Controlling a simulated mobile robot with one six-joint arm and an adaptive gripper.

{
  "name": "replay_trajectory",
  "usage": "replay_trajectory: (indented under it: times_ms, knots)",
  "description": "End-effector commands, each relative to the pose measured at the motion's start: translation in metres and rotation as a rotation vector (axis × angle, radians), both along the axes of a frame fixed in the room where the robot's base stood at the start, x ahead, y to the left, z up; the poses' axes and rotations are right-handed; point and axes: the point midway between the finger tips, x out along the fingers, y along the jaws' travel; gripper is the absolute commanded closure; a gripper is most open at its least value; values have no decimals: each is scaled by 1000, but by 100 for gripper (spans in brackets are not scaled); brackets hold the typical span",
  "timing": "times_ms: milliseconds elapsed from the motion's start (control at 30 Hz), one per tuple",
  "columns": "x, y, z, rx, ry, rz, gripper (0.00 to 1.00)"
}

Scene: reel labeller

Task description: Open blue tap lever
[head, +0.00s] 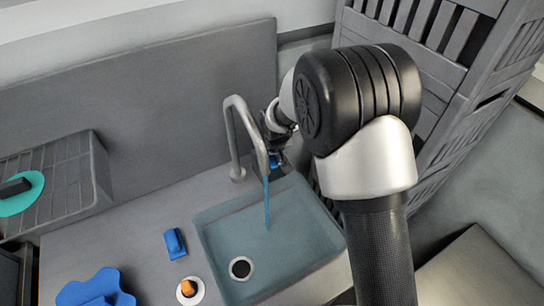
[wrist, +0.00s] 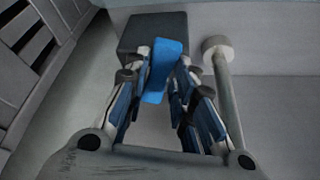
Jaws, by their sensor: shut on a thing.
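The blue tap lever (wrist: 162,70) stands between the fingers of my gripper (wrist: 160,85) in the wrist view, in front of a dark grey block (wrist: 150,28). My gripper is shut on the lever. In the head view my gripper (head: 277,150) is beside the grey tap spout (head: 233,105), and only a little blue shows there. A blue stream of water (head: 267,200) runs from the spout into the sink (head: 215,235). The spout's base also shows in the wrist view (wrist: 217,48), right of the lever.
A blue block (head: 175,243), a small saucer (head: 190,291) with an orange thing and a blue wavy-edged thing (head: 95,288) lie on the counter left of the sink. A wire rack (head: 75,180) with a teal plate stands further left. Grey slatted crates (head: 440,60) stand behind my arm.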

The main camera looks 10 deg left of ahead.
Motion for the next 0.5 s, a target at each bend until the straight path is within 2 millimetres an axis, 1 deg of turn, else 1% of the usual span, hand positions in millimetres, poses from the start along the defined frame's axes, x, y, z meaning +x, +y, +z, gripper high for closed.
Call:
replay_trajectory:
  times_ms: [100, 133, 400, 433, 500]
  knots:
    - [1, 0, 1, 1, -2, -1, 100]
    - [1, 0, 1, 1, -2, -1, 76]
    - [0, 0, 0, 0, 0, 0, 58]
    - [0, 0, 0, 0, 0, 0, 56]
    - [0, 0, 0, 0, 0, 0, 56]
